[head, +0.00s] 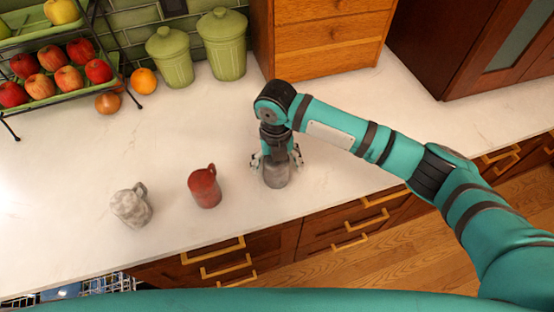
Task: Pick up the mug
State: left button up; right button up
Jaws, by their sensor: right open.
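Three mug-like vessels stand on the white counter. A grey one (276,177) is at the right, a red mug (204,190) is in the middle, and a speckled white-grey mug (130,209) is at the left. My right gripper (277,160) points down over the grey one, with its open fingers on either side of the upper part. I cannot tell whether the fingers touch it. The gripper hides its top, and no handle shows on it. My left gripper is not in view.
A fruit rack (60,75) with apples stands at the back left, beside an orange (144,81). Two green canisters (171,60) stand near a wooden drawer unit (325,40). The counter (70,170) is clear around the mugs. A dishwasher rack (95,285) shows at the lower left.

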jog(key=shift+f, duration=0.8)
jog(key=shift+c, duration=0.5)
jog(key=c, duration=1.1)
jog(key=shift+r, duration=0.15)
